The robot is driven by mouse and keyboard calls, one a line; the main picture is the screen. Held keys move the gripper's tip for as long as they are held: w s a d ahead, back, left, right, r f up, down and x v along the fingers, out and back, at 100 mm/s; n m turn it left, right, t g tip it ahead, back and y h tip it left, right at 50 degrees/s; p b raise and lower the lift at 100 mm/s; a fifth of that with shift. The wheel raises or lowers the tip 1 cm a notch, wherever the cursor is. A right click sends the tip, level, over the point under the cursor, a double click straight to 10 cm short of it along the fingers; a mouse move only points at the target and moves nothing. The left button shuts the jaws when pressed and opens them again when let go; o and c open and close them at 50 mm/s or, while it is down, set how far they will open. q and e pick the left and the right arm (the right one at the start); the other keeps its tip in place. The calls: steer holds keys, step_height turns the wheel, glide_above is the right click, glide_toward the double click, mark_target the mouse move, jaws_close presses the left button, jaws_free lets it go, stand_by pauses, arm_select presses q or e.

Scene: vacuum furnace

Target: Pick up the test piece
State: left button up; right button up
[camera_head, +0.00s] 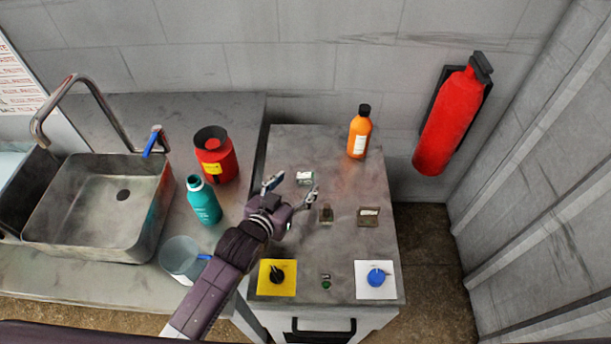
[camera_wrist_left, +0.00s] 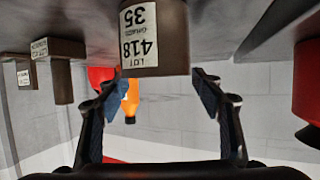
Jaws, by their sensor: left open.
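Small dark blocks with white labels stand on the grey cabinet top; I cannot tell which one is the test piece. The nearest block to my left gripper (camera_head: 292,190) is the labelled block (camera_head: 305,178) just beyond its fingertips. In the left wrist view, which looks upside down, this block (camera_wrist_left: 155,40) reads "LOT 418 35" and lines up with the gap between the open fingers (camera_wrist_left: 163,85). No contact shows, and the gripper is empty. A second block (camera_head: 327,214) and a third block (camera_head: 368,216) stand to the right. My right gripper is out of view.
An orange bottle (camera_head: 360,133) stands at the cabinet's back. A red container (camera_head: 216,155), teal bottle (camera_head: 203,201) and clear beaker (camera_head: 181,258) stand on the left counter by the sink (camera_head: 95,205). Yellow (camera_head: 277,278) and white (camera_head: 375,280) knob panels lie in front.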

mark_target(306, 173)
arm_select(q)
steer(key=shift+f+p+x, duration=0.2)
steer(key=shift+p+x, duration=0.55)
steer(key=shift+x, duration=1.85)
steer(key=shift+s, duration=0.1)
steer(key=shift+c, duration=0.3)
steer(key=c, duration=1.3)
steer(key=shift+r, duration=0.1)
steer(key=shift+c, duration=0.4)
steer(key=shift+r, duration=0.1)
